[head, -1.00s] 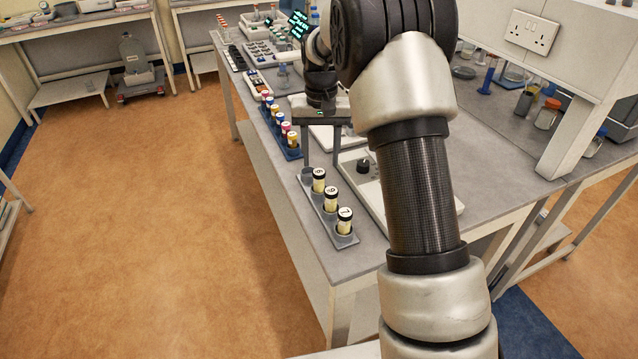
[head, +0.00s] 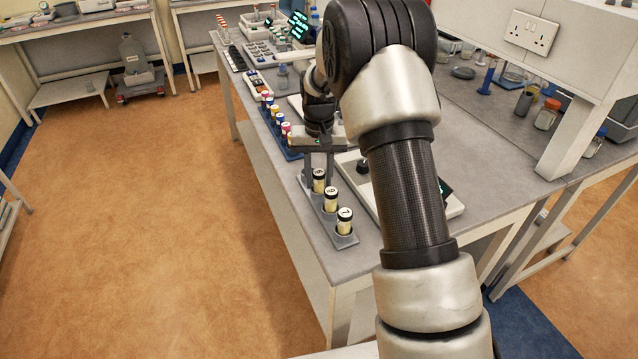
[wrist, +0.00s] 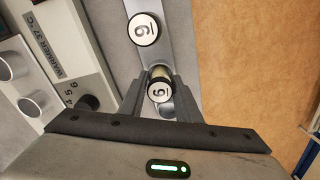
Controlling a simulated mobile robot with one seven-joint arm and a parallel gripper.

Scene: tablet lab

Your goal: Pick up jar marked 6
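The jar marked 6 (head: 318,174) has a pale yellow body and a black-rimmed white lid, and stands upright in the near rack (head: 341,240). My gripper (head: 319,183) is over that rack with its fingers pointing down, one on each side of this jar. In the wrist view the lid of the jar (wrist: 159,92) sits snugly between the two fingers, which appear shut on it. The jar is still at rack height. Its lower body is hidden by the rack and fingers.
Jars marked 9 (head: 331,194) and 7 (head: 344,214) stand close by in the same rack. A white warmer (wrist: 72,62) lies beside the rack. A blue rack of coloured-capped jars (head: 292,153) stands beyond. The floor to the left is clear.

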